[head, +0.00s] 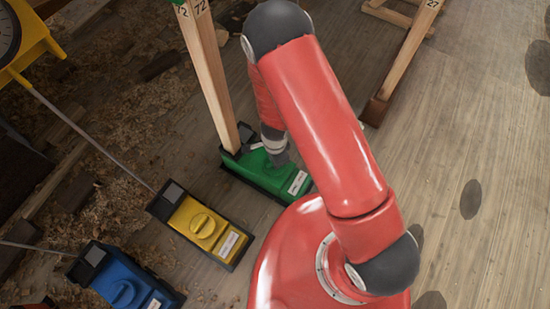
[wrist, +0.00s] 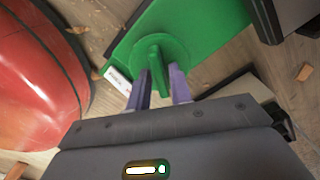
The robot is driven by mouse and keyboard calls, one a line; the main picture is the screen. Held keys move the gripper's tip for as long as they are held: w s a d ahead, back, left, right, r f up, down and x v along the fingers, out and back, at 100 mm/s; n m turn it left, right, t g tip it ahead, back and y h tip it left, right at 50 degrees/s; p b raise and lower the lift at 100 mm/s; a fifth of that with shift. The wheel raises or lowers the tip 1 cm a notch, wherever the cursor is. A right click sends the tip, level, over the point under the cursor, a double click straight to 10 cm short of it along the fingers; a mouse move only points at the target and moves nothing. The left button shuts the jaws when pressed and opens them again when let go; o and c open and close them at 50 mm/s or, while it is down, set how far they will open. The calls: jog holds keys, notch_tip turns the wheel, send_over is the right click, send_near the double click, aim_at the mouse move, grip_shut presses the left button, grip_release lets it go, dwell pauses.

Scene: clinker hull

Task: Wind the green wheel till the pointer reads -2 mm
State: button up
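The green wheel (wrist: 160,57) is a round disc with a raised grip bar across it, on top of a green box (wrist: 205,22). In the head view the green box (head: 262,178) stands on the floor, and my arm hides its wheel. My gripper (wrist: 160,75) is at the wheel, its two purple-grey fingers apart on either side of the grip bar's near end. The left finger looks close to the bar; a gap shows at the right finger. A pointer and scale for the green wheel are not visible in either view.
A yellow box (head: 203,222) and a blue box (head: 125,280) with similar wheels stand to the left. A yellow-framed dial (head: 8,38) is at top left.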

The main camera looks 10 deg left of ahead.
jog(key=shift+o, duration=1)
jog(key=shift+r+p, duration=1.3)
jog(key=shift+r, duration=2.6)
